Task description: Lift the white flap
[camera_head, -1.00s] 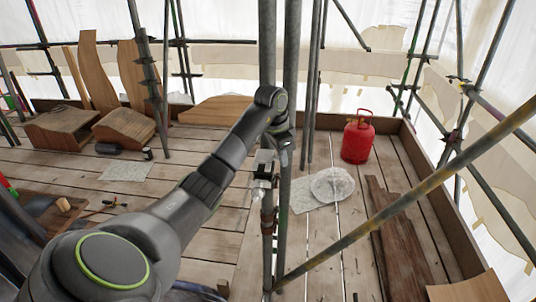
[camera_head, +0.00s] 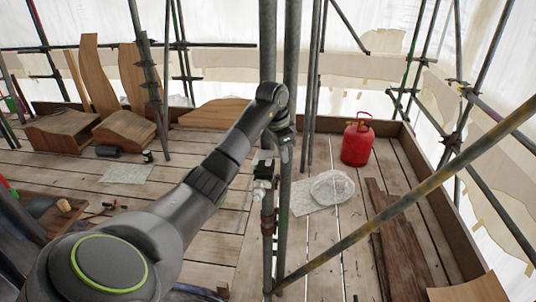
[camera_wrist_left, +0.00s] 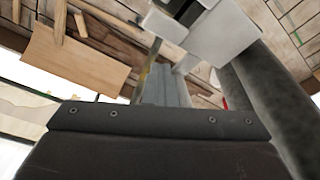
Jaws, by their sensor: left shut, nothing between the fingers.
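A small white fitting (camera_head: 262,183) is on the near scaffold pole, just left of my left gripper (camera_head: 284,160) in the head view. My left gripper points down beside the poles. In the left wrist view, pale white box-like parts (camera_wrist_left: 225,32) and (camera_wrist_left: 164,27) lie beyond my shut left fingers (camera_wrist_left: 166,88), with a dark gap between them. I cannot tell which part is the flap or whether the fingers touch it. My gripper holds nothing. My right gripper is not in view.
Vertical scaffold poles (camera_head: 291,60) stand close to my left gripper. A diagonal pole (camera_head: 400,213) crosses at the right. Wooden pieces (camera_head: 128,128) stand at the back left.

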